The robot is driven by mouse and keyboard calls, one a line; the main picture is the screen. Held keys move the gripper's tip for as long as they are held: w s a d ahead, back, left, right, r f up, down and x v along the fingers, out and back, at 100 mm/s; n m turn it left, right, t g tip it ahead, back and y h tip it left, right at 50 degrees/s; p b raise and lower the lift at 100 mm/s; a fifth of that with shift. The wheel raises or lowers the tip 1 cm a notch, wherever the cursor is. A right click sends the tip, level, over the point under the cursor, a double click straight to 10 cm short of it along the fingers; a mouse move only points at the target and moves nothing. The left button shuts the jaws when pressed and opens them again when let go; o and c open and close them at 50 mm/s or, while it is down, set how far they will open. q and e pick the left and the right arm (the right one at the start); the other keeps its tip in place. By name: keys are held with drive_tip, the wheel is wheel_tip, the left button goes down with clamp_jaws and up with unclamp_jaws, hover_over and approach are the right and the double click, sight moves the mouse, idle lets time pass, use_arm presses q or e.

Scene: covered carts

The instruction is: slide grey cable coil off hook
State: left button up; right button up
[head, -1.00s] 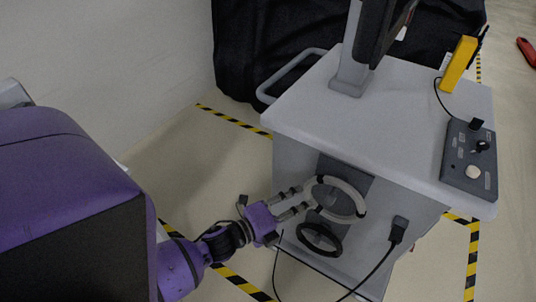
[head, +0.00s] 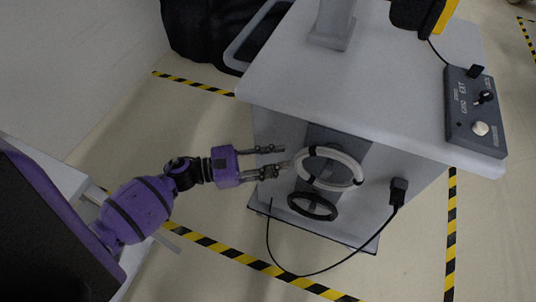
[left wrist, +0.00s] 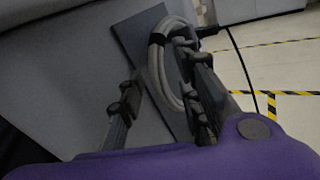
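The grey cable coil (head: 334,187) is a pale ring with dark ties, hanging against a dark panel on the cart's near side. The hook itself is hidden or too small to make out. My left gripper (head: 286,158) is open, its two fingers pointing at the coil from the left. The lower fingertip is close to the coil's left edge; I cannot tell if they touch. In the left wrist view the coil (left wrist: 156,68) shows beyond the spread fingers, closer to the right finger, which partly covers it. My right gripper is not in view.
A plug (head: 398,190) with a black cable is to the right. The cart top (head: 290,75) overhangs above, with a control box (head: 475,125). Striped floor tape (head: 250,262) surrounds the cart; floor at left is clear.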

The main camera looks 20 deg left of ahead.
sight(301, 154)
use_arm(q)
drive_tip(key=p+x, duration=0.1)
drive_tip(key=x, duration=0.5)
drive_tip(key=shift+w+a, duration=0.1)
drive_tip(key=shift+w, duration=0.1)
drive_tip(key=shift+w+d, duration=0.15)
drive_tip(key=shift+d, duration=0.05)
drive_tip(key=shift+c, duration=0.3)
